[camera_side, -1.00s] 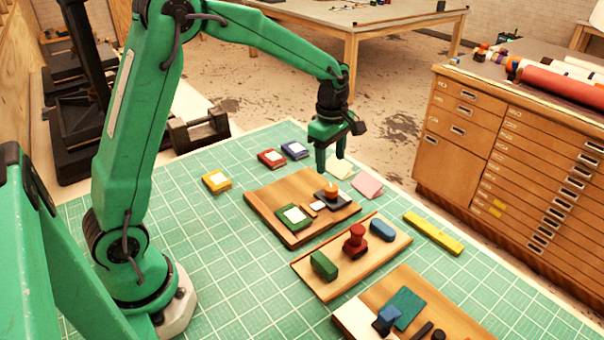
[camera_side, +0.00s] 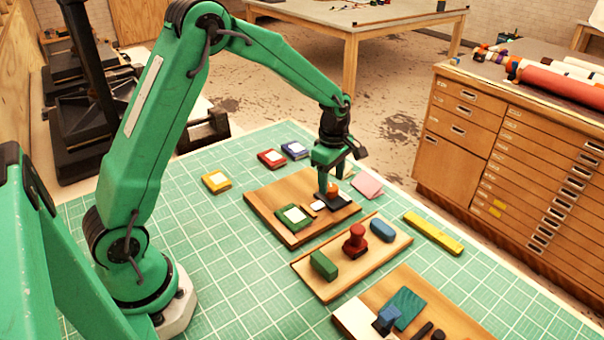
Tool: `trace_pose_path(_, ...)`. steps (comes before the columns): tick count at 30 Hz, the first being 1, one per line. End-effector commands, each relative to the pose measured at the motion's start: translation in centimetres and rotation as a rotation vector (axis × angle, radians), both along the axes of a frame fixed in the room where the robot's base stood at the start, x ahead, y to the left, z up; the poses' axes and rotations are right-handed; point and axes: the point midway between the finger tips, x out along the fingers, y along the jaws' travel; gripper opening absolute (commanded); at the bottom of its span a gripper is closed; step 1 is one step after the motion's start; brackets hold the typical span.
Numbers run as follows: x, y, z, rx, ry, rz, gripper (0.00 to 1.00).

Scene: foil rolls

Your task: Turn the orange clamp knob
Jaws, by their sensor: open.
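The orange clamp knob (camera_side: 333,187) sits on a dark clamp block (camera_side: 343,203) at the right side of a wooden board (camera_side: 270,200). My gripper (camera_side: 328,186) is lowered to the knob, fingers pointing down, with a green finger in front of the knob and hiding part of it. The jaws are open. I cannot tell whether a finger touches the knob. A green framed piece (camera_side: 294,216) and a small pale piece (camera_side: 318,205) lie on the same board, to the left of the clamp.
A second board holds a green block (camera_side: 323,265), a red stamp (camera_side: 355,240) and a blue block (camera_side: 382,230). A third board (camera_side: 420,290) is in front. A pink pad (camera_side: 367,186) lies right of the clamp, a yellow bar (camera_side: 433,234) farther right.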

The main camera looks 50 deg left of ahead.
Motion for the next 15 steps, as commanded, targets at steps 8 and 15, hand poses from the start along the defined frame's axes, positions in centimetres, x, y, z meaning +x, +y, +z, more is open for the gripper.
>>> trace_pose_path(8,0.1,0.0,-2.1,0.000,-0.001,0.000,0.56)
trace_pose_path(15,0.1,0.0,-2.3,0.000,-0.001,0.000,0.56)
